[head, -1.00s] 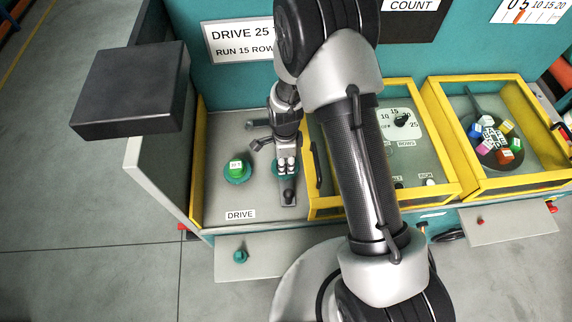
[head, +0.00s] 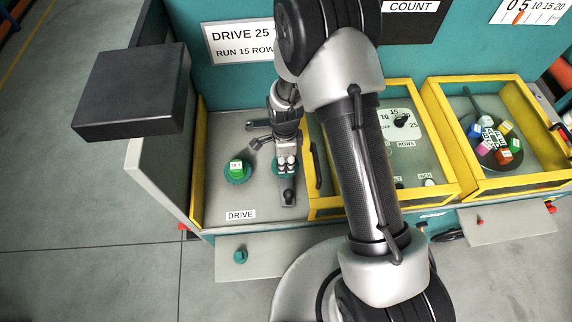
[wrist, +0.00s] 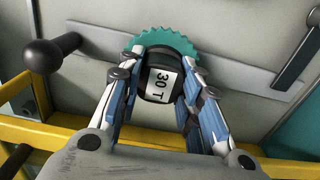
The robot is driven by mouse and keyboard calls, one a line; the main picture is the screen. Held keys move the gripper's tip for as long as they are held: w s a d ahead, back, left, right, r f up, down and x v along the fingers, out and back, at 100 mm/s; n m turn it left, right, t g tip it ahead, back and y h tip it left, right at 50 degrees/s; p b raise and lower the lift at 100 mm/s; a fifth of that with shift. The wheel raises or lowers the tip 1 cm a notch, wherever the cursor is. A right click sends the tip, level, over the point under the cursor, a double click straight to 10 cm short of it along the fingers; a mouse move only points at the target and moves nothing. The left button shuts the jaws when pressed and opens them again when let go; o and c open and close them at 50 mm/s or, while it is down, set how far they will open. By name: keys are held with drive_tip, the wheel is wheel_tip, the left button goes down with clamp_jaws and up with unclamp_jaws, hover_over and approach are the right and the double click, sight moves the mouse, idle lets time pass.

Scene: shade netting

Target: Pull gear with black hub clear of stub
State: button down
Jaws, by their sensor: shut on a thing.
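A teal toothed gear with a black hub labelled "30 T" (wrist: 166,42) is in the wrist view. My gripper (wrist: 160,78) is shut on the black hub, one finger on each side. The gear plate lies just beyond the fingertips, close to the grey panel; I cannot tell whether it touches it. The stub is hidden behind the gear. In the head view my gripper (head: 286,164) hides most of this gear, with a teal edge (head: 275,167) showing at its left.
A teal gear with a green hub (head: 237,170) sits to the left in the DRIVE bay. A dark-knobbed lever (wrist: 45,55) is beside the gripper. Yellow-framed covers (head: 312,180) stand close on the right.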

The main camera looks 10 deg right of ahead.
drive_tip(key=shift+r, duration=0.35)
drive_tip(key=shift+r+p, duration=1.45)
drive_tip(key=shift+r, duration=0.8)
drive_tip(key=shift+r, duration=0.1)
drive_tip(key=shift+r+p, duration=1.15)
drive_tip(key=shift+r, duration=0.75)
drive_tip(key=shift+s, duration=0.1)
